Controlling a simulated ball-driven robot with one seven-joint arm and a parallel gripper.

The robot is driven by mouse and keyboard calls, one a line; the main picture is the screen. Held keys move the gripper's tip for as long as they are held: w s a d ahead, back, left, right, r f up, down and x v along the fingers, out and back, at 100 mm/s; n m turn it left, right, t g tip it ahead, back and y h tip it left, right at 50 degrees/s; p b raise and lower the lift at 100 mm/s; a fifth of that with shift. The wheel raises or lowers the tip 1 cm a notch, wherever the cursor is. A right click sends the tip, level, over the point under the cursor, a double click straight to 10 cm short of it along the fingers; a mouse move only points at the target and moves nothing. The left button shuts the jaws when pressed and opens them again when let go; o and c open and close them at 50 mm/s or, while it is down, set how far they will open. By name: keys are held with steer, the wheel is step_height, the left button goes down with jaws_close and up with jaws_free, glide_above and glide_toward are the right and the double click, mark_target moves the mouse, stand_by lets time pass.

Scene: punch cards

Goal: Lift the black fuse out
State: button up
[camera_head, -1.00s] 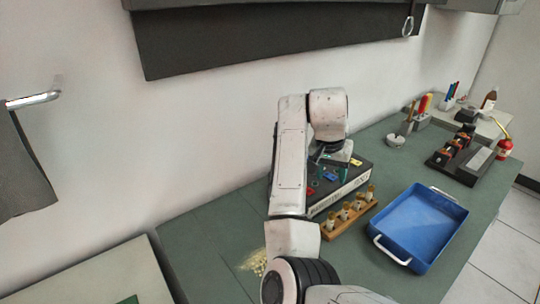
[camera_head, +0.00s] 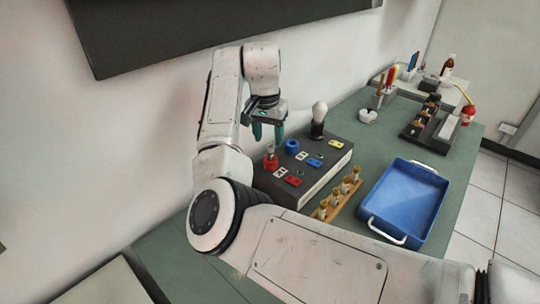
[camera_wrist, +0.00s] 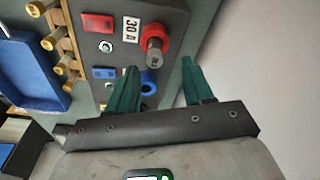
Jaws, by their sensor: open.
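A dark fuse panel (camera_head: 318,180) stands on the bench, with a red holder (camera_head: 271,162) carrying a grey-topped piece and a blue ring (camera_head: 292,146). A black upright piece with a white bulb-like top (camera_head: 318,130) stands at its back edge; I cannot tell if it is the black fuse. My gripper (camera_head: 267,132) is open and empty above the panel's back left part, green fingers down. In the wrist view, the fingers (camera_wrist: 160,75) are apart, with the red holder (camera_wrist: 155,38) beyond them and the blue ring (camera_wrist: 148,84) partly hidden by a finger.
A wooden rack (camera_head: 338,205) of several brass-capped pieces stands in front of the panel. A blue tray (camera_head: 372,212) lies to its right. A dark stand (camera_head: 440,133), a white dish (camera_head: 367,116) and bottles are farther back. A wall is close behind my arm.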

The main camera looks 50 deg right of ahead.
mark_target(270, 146)
steer(key=f, duration=0.2)
steer(key=f+p, duration=0.1)
steer(key=f, duration=0.2)
steer(key=shift+s+d, duration=0.2)
jaws_close()
